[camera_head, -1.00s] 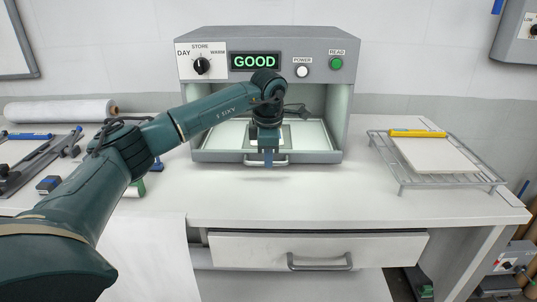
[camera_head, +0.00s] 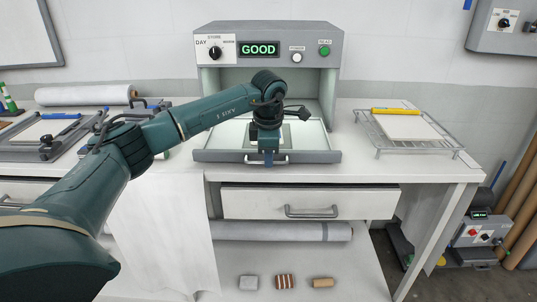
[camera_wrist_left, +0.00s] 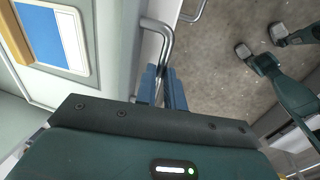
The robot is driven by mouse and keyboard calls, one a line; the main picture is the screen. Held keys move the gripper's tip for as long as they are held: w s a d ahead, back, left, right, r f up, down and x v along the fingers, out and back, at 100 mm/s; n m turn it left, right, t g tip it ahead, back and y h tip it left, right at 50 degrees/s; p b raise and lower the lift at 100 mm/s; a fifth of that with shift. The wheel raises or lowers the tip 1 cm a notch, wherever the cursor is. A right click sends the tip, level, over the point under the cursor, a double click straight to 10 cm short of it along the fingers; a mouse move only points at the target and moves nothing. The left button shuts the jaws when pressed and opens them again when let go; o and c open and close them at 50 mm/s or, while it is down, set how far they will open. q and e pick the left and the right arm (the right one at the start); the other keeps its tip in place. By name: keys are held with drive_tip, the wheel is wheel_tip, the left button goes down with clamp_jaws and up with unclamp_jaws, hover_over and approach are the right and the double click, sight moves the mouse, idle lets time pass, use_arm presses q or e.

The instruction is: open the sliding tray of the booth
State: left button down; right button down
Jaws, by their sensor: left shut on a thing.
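The booth (camera_head: 225,76) is a grey box on the bench with a dial, a lit GOOD display and two buttons. My left gripper (camera_head: 268,160) points down at the middle of the tray's front and is shut on the tray handle (camera_head: 283,160). In the left wrist view the blue fingers (camera_wrist_left: 162,88) close around the metal handle (camera_wrist_left: 158,32). A white sheet with a blue patch (camera_wrist_left: 66,38) lies in the tray. My right gripper is not in view.
A wire rack (camera_head: 432,147) with a white board and a yellow tool stands to the right. A drawer (camera_head: 250,203) is below the bench top. Frames and a roll (camera_head: 85,95) lie at the left. Small items (camera_head: 285,282) sit on the lower shelf.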

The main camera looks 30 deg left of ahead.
use_arm(q)
drive_tip(key=shift+s+d, duration=0.1)
idle(0.3)
drive_tip(key=c, duration=1.5)
unclamp_jaws()
drive_tip(key=r, duration=0.4)
drive_tip(key=s+r, duration=0.1)
drive_tip(key=r, duration=0.3)
drive_tip(key=s+d+r, duration=0.1)
drive_tip(key=r, duration=0.4)
drive_tip(key=shift+d+b, duration=0.1)
drive_tip(key=shift+b, duration=0.2)
